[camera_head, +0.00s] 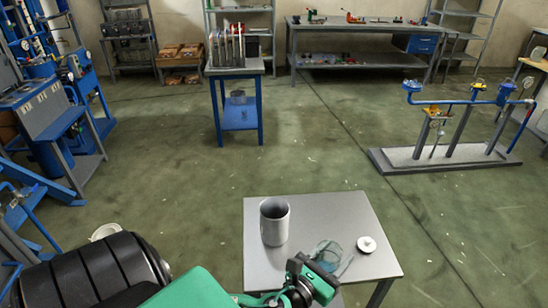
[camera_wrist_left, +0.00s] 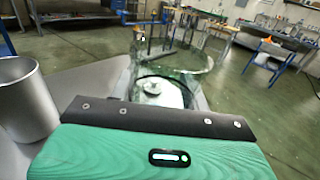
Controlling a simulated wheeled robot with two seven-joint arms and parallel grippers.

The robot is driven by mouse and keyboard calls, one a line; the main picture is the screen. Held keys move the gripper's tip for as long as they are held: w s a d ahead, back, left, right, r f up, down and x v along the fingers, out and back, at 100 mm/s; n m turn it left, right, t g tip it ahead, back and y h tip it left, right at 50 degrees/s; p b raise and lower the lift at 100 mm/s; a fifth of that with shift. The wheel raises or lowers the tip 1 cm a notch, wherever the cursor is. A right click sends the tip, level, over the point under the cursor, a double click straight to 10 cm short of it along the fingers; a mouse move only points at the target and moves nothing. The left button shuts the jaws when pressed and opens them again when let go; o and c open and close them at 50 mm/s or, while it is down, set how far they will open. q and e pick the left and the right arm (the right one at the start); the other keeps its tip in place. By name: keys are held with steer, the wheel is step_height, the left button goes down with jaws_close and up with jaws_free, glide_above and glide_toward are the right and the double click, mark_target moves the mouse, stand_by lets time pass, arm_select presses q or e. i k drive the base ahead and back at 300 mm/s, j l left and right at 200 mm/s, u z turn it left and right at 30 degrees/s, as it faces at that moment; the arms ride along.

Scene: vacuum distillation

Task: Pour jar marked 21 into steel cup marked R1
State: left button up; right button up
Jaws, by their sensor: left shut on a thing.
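The steel cup (camera_head: 274,222) stands upright on the left part of the small metal table, with its open mouth up. It also shows at the left edge of the wrist view (camera_wrist_left: 24,102). My left gripper (camera_head: 316,272) is shut on a clear glass jar (camera_head: 327,252), to the right of the cup and apart from it. The jar also shows in the wrist view (camera_wrist_left: 172,70), just beyond the gripper's dark edge (camera_wrist_left: 150,118). I cannot read markings on the jar or cup, or see any contents. My right gripper is not in view.
A round white lid (camera_head: 367,244) with a knob lies on the metal table (camera_head: 325,212) right of the jar. The table's back part is clear. Benches, shelves and a blue pipe stand (camera_head: 440,158) stand well beyond, across open floor.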

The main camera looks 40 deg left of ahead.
mark_target(274, 212)
steer(key=k+j, duration=0.15)
steer(key=j, duration=0.2)
steer(key=k+j, duration=0.2)
steer(key=j, duration=0.2)
steer(key=k+j, duration=0.15)
steer(key=j, duration=0.2)
steer(key=j+z, duration=0.1)
steer(key=j, duration=0.4)
steer(key=i+l, duration=0.1)
steer(key=i, duration=0.1)
